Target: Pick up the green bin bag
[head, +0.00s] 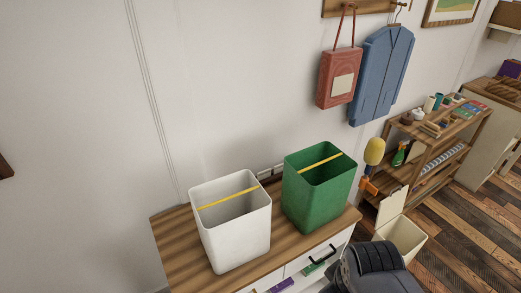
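The green bin bag (314,200) looks like an open-topped, box-shaped green container with a yellow strip across its mouth. It stands upright on the right part of a wooden cabinet top (180,257), close to the wall. A similar white container (236,240), also with a yellow strip across it, stands to its left and nearer, with a small gap between them. The inside of the green one is dark and looks empty. My gripper is not in view; a dark part, probably of my arm, shows at the bottom edge, right of the cabinet.
A red bag (339,80) and a blue garment-like item (380,75) hang on the wall above. A yellow-headed object (374,152) stands right of the green bag. A pale open-lidded bin (405,238) and a wooden shelf (455,125) stand further right. Plank floor (470,225) lies clear there.

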